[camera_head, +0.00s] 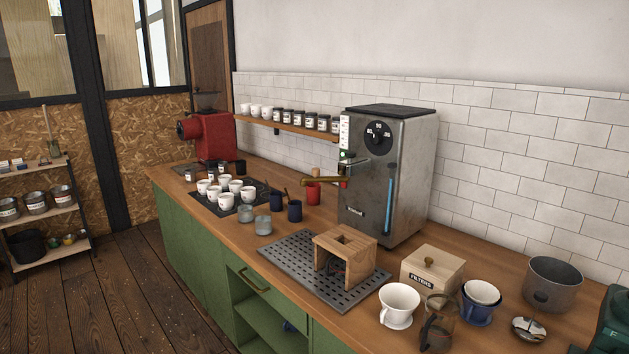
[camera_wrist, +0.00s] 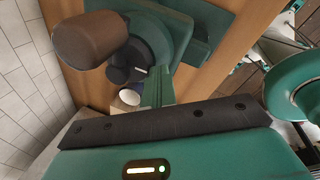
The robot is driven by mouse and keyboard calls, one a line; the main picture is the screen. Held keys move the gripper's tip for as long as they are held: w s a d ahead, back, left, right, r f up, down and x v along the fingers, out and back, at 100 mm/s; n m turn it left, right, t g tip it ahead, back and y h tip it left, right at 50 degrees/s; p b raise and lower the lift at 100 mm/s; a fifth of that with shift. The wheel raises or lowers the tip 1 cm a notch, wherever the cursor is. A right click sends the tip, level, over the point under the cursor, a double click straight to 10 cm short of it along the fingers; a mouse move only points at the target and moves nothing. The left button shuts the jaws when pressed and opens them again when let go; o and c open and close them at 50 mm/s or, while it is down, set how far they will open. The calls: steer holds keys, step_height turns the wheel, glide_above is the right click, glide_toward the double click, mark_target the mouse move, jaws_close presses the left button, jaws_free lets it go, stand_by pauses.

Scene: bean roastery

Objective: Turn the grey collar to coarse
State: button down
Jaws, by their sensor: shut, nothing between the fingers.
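In the head view, part of a green machine (camera_head: 613,322) with a pale letter F shows at the lower right edge. The collar and my gripper are not visible there.
A grey pot (camera_head: 553,284), a small metal item (camera_head: 529,330), blue and white cups (camera_head: 480,302) and a wooden filter box (camera_head: 432,271) stand left of the green machine. A tiled wall (camera_head: 540,150) runs behind. A white rounded item (camera_wrist: 130,97) lies near the collar.

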steer(key=shift+s+d, duration=0.25)
steer(key=shift+d, duration=0.2)
steer(key=shift+s+d, duration=0.15)
steer(key=shift+d, duration=0.25)
steer(key=shift+d, duration=0.15)
steer(key=shift+s+d, duration=0.1)
steer(key=shift+d, duration=0.1)
steer(key=shift+d, duration=0.45)
stand_by(0.3)
